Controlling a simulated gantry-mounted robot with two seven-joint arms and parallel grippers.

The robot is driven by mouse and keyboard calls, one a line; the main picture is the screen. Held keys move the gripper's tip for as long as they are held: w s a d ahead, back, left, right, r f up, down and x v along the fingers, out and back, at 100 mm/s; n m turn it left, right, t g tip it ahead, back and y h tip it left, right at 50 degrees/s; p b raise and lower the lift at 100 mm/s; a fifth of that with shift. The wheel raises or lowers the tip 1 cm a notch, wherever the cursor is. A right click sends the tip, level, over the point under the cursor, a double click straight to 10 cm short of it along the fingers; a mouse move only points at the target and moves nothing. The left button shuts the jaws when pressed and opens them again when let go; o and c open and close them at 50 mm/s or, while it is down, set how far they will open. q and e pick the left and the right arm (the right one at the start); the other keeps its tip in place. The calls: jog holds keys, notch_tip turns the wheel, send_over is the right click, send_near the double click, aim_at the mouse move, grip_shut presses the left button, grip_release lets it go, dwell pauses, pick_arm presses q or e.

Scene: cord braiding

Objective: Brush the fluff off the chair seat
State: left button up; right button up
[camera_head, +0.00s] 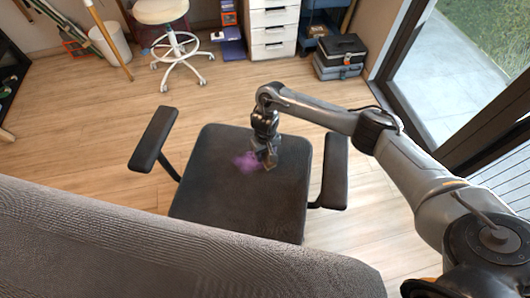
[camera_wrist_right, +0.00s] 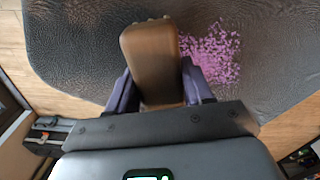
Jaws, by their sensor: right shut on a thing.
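The dark chair seat (camera_head: 225,200) lies between two armrests in the head view, and its surface fills the upper part of the right wrist view (camera_wrist_right: 80,45). A patch of purple-pink fluff (camera_head: 246,161) is on the seat, just left of my right gripper (camera_head: 267,158). In the right wrist view the fluff (camera_wrist_right: 213,55) is spread as small bits to the right of the brush. My right gripper is shut on a brown, wooden-looking brush (camera_wrist_right: 150,62), held at the seat. I cannot tell whether its bristles touch the seat. My left gripper is not in view.
The chair's backrest (camera_head: 150,245) fills the near edge. Armrests stand left (camera_head: 153,138) and right (camera_head: 335,172) of the seat. A white stool (camera_head: 165,12), a drawer unit (camera_head: 273,28) and toolboxes (camera_head: 340,55) are farther back. The wooden floor around the chair is clear.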

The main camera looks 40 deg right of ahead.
dwell(0.5)
jog(key=shift+f, duration=0.6)
jog(key=shift+f, duration=0.35)
